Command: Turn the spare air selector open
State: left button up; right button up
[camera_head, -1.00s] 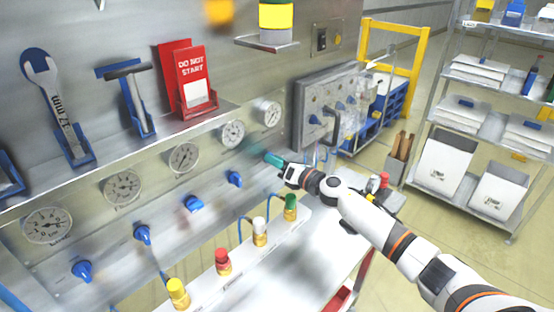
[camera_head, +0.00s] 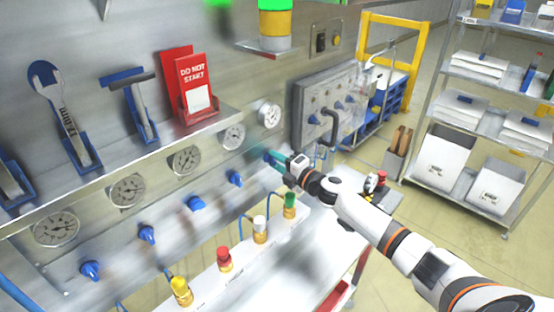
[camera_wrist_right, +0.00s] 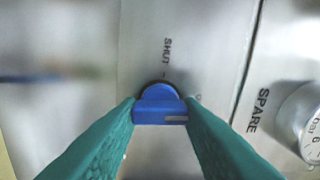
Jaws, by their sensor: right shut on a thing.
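The spare air selector is a blue knob (camera_wrist_right: 160,110) on the grey panel, between the teal fingertips of my right gripper (camera_wrist_right: 160,112) in the right wrist view. Both fingertips touch the sides of its handle, which lies across the picture. The word SHUT stands above the knob; a second label at its right is mostly hidden by a finger. The word SPARE stands beside the gauge (camera_wrist_right: 305,118) at the right. In the head view, my right gripper (camera_head: 272,157) reaches the panel below the rightmost gauge (camera_head: 269,114). My left gripper is not in view.
Other blue knobs (camera_head: 196,204) line the panel to the left. A white ledge (camera_head: 243,249) with colored caps runs below. A grey box with a black handle (camera_head: 329,125) is to the right of the gripper. A lamp (camera_head: 275,30) glows green at its top.

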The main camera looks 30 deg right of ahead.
jog(key=shift+m, duration=0.6)
jog(key=o, duration=1)
jog(key=shift+c, duration=0.2)
jog(key=b+v, duration=0.3)
jog(key=v, duration=0.9)
